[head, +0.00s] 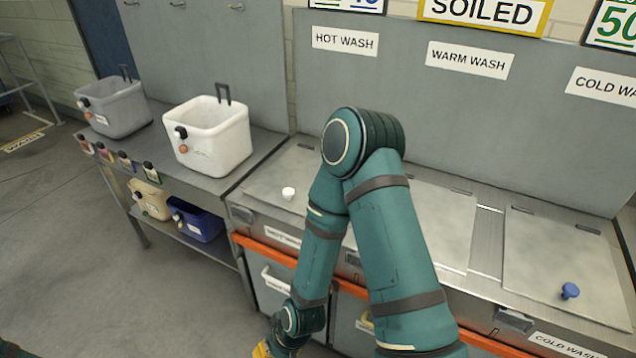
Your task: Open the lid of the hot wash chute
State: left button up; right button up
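The hot wash chute lid (310,178) is a flat metal plate in the counter under the HOT WASH sign (345,40). It lies flat and closed, with a white knob (288,193) near its front left. My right arm crosses in front of the counter and hides the lid's right part. Its elbow is raised and its forearm hangs down in front of the counter. Only a yellow bit of my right gripper (262,350) shows at the bottom edge, below and in front of the lid; its fingers are cut off. My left gripper is not in view.
The cold wash lid (560,255) with a blue knob (570,291) lies flat at right. The warm wash lid (440,215) is partly behind my arm. A white bin (208,135) and a grey bin (115,108) stand on the left bench. Open floor lies at left.

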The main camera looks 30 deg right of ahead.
aim_at(286, 184)
jog(key=i+j+z, duration=0.15)
jog(key=z, duration=0.2)
jog(key=i+j+z, duration=0.15)
jog(key=z, duration=0.2)
jog(key=i+j+z, duration=0.1)
jog(key=j+z, duration=0.3)
jog(key=l, duration=0.1)
